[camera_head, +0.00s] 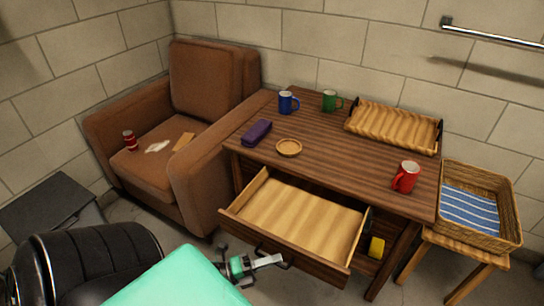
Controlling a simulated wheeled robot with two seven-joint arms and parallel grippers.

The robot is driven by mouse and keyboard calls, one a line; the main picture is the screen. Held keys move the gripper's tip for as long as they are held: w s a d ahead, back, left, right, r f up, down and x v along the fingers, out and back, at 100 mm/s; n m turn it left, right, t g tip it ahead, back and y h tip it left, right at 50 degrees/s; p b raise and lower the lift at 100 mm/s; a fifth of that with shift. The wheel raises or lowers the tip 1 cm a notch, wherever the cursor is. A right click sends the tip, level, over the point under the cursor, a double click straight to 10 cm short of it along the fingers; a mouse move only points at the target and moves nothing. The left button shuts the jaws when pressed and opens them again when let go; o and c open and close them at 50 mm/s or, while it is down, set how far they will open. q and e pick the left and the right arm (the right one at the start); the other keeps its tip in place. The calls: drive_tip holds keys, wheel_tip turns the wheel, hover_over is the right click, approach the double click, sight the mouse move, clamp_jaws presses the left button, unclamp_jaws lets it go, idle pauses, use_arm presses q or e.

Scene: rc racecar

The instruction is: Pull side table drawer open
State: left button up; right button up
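The wooden side table (330,145) stands against the wall. Its drawer (300,212) is pulled well out toward me, and its pale wooden bottom looks empty. A dark handle (289,262) shows low on the drawer's front. My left gripper (275,261) is at the handle, in front of the drawer's left half. Its fingertips overlap the handle in the picture; I cannot tell whether they are closed on it. My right gripper is not in view.
On the table are a blue mug (288,103), a green mug (331,101), a red mug (406,177), a purple case (256,133), a round dish (289,148) and a wooden tray (393,128). A brown armchair (190,185) stands left; a basket (509,225) sits right.

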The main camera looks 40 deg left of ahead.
use_arm(q)
drive_tip(key=o, duration=0.4)
drive_tip(key=shift+o, duration=0.2)
drive_tip(key=v, duration=1.3)
drive_tip(key=shift+s+a, duration=0.2)
drive_tip(key=shift+s, duration=0.15)
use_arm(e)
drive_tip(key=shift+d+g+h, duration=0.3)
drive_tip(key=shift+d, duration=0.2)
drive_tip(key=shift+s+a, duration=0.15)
use_arm(q)
drive_tip(key=shift+s, duration=0.1)
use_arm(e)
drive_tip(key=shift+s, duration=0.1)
